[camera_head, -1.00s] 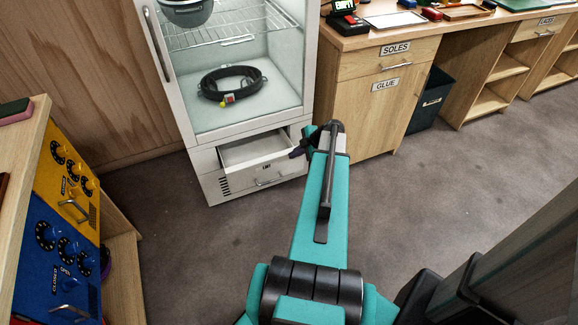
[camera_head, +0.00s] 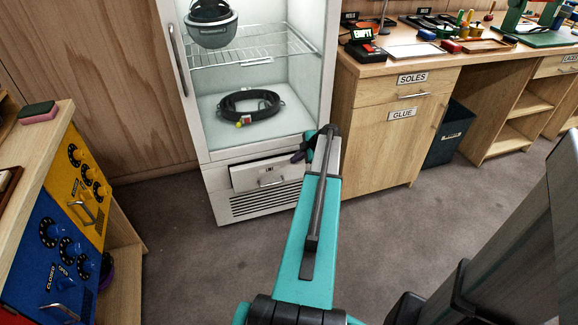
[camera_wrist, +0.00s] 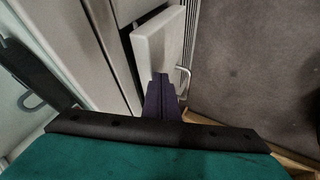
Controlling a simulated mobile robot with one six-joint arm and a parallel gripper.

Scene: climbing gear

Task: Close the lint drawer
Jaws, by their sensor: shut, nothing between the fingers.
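The lint drawer (camera_head: 248,180) is a white drawer with a small label and a bar handle, low in the white cabinet. Its front stands slightly proud of the cabinet, and a dark gap shows along its top edge. In the wrist view its front panel (camera_wrist: 160,45) also stands out from the cabinet body, with a dark gap behind it. My gripper (camera_head: 298,156) has dark purple fingers, which are shut and empty. They are at the drawer front's upper right; in the wrist view the fingertips (camera_wrist: 164,80) are right at the panel's near edge. I cannot tell whether they touch it.
A wooden unit (camera_head: 385,150) labelled SOLES and GLUE stands to the right. A blue and yellow knob panel (camera_head: 75,205) is at left. Carpet between is clear.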

